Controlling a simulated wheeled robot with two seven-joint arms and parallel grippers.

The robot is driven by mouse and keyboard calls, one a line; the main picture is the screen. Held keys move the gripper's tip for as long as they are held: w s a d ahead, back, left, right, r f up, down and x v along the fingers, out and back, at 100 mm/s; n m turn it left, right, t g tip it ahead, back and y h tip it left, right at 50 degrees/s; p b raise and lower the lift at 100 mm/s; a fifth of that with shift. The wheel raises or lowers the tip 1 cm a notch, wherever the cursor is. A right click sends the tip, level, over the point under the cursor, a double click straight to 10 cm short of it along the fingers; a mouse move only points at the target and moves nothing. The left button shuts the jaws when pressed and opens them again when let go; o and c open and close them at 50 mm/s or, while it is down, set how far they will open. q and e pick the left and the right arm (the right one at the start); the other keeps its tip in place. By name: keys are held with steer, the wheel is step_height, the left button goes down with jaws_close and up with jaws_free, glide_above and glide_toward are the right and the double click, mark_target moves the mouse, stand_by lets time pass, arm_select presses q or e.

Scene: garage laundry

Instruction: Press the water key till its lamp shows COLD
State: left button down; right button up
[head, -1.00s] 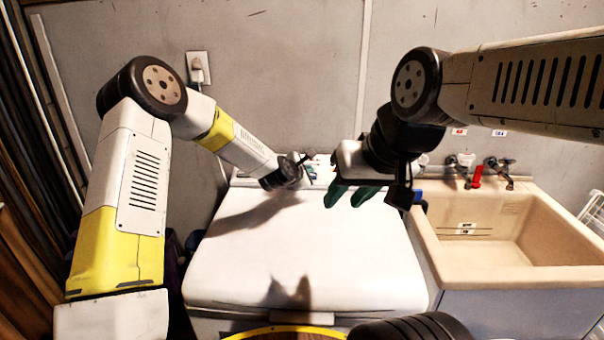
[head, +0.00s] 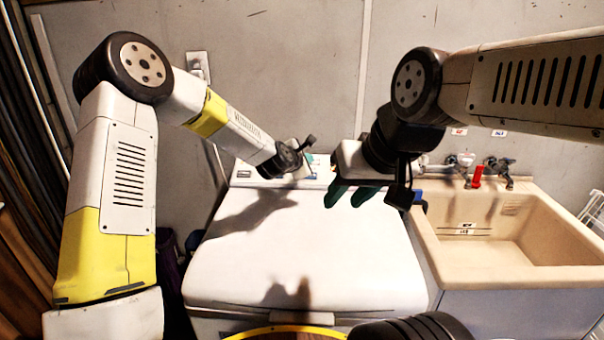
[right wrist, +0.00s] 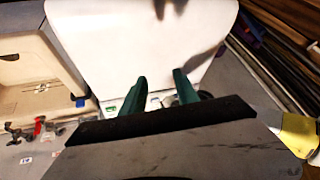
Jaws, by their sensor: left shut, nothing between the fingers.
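The white washing machine (head: 300,250) has a control panel (head: 247,172) along its back edge. Part of this panel also shows in the right wrist view (right wrist: 112,106). The water key and its lamp cannot be made out; my arms cover much of the panel. My left gripper (head: 309,164) is shut and empty, over the panel near its middle; I cannot tell whether it touches. My right gripper (head: 350,195) is open and empty, above the back right of the lid. Its green fingers stand apart in the right wrist view (right wrist: 160,88).
A beige sink (head: 520,235) stands right of the machine, with taps (head: 485,168) and a red fitting (head: 477,177) behind it. A wall outlet (head: 198,66) is at the back left. The closed lid is clear apart from shadows.

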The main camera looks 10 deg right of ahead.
steer(key=shift+c, duration=0.3)
jaws_close()
stand_by(1.4)
